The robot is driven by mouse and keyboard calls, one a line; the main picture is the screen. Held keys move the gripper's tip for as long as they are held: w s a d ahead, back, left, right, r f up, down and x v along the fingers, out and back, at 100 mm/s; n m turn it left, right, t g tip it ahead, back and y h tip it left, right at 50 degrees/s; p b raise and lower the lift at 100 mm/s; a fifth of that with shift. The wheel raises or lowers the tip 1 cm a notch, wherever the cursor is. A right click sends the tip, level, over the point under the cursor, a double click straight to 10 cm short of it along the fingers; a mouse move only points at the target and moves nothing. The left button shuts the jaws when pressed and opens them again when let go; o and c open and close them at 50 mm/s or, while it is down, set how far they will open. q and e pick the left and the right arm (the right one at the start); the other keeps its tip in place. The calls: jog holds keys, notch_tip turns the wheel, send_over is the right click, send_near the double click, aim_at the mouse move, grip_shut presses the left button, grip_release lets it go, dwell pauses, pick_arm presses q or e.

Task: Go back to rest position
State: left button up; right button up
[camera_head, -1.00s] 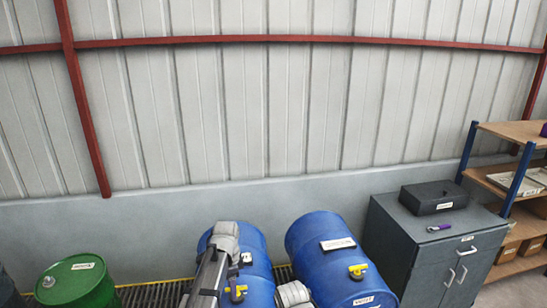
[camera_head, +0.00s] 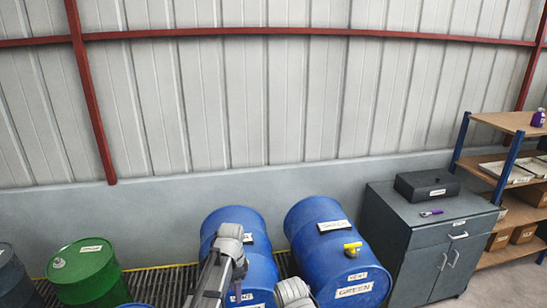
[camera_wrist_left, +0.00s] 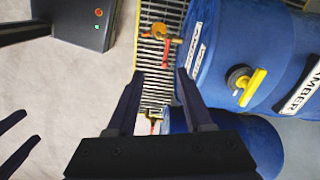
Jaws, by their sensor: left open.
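My left gripper (camera_wrist_left: 160,74) is open and empty in the left wrist view. Its two dark fingers are apart above the floor grating, beside a blue drum (camera_wrist_left: 225,60) with a yellow-handled valve and a label reading AMBER. In the head view, my grey arm links show at bottom centre in front of two blue drums, the left one (camera_head: 262,262) and the right one (camera_head: 310,230). The gripper fingers cannot be made out there.
A green drum (camera_head: 88,270) and a dark drum (camera_head: 10,275) stand at left. A grey cabinet (camera_head: 400,230) with a black case (camera_head: 427,185) and a purple-handled item (camera_head: 431,212) stands at right, beside a shelf (camera_head: 510,122). A metal grating (camera_wrist_left: 160,62) runs along the drums.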

pick_arm(q)
jog(key=s+d+f+n+b, duration=0.3)
jog(key=s+f+n+b, duration=0.1)
jog(key=s, duration=0.5)
jog(key=s+d+f+n+y+b, duration=0.1)
jog(key=s+f+n+b, duration=0.4)
jog(key=s, duration=0.5)
jog(key=shift+s+d+f+b, duration=0.25)
jog(key=shift+d+f+b, duration=0.5)
jog(key=shift+d+f, duration=0.15)
